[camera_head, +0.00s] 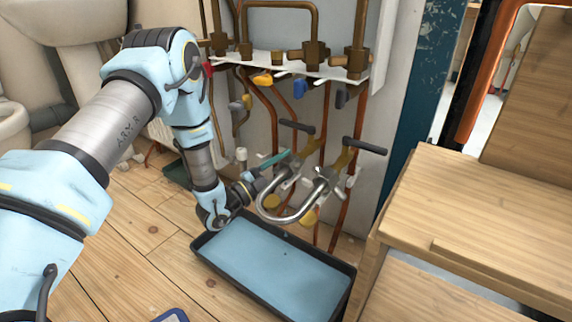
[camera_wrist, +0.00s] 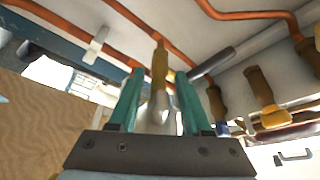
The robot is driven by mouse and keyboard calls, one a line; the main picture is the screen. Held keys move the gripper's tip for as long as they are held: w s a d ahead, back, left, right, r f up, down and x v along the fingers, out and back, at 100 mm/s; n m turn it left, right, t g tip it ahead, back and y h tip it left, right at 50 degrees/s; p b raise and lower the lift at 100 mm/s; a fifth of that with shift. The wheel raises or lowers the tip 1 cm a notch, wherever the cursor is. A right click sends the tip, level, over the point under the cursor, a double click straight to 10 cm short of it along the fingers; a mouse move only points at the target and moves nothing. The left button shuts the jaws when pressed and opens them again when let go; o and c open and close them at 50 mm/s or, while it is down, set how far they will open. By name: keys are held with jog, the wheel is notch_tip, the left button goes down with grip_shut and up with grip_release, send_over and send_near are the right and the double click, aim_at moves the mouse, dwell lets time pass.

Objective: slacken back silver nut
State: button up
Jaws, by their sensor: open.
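A shiny silver U-bend pipe (camera_head: 292,217) hangs under the brass valves above the blue-lined tray. Silver fittings show near its two upper ends; the right one is a silver nut (camera_head: 322,174). The one at the left end is partly hidden by my gripper (camera_head: 272,160). The teal fingers reach in beside that left end. In the wrist view my gripper (camera_wrist: 158,74) is open, with a silver fitting (camera_wrist: 158,106) and a brass pipe piece (camera_wrist: 160,66) showing between the fingers. I cannot tell whether either finger touches the fitting.
Black-handled levers (camera_head: 366,146) stick out close by the fittings. Copper pipes (camera_head: 359,195) run up the wall behind. A dark-rimmed tray (camera_head: 275,262) lies on the floor below. A wooden bench (camera_head: 480,215) stands at right.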

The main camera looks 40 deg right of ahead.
jog(key=p+v, duration=0.3)
jog(key=v, duration=0.7)
jog(key=shift+a, duration=0.4)
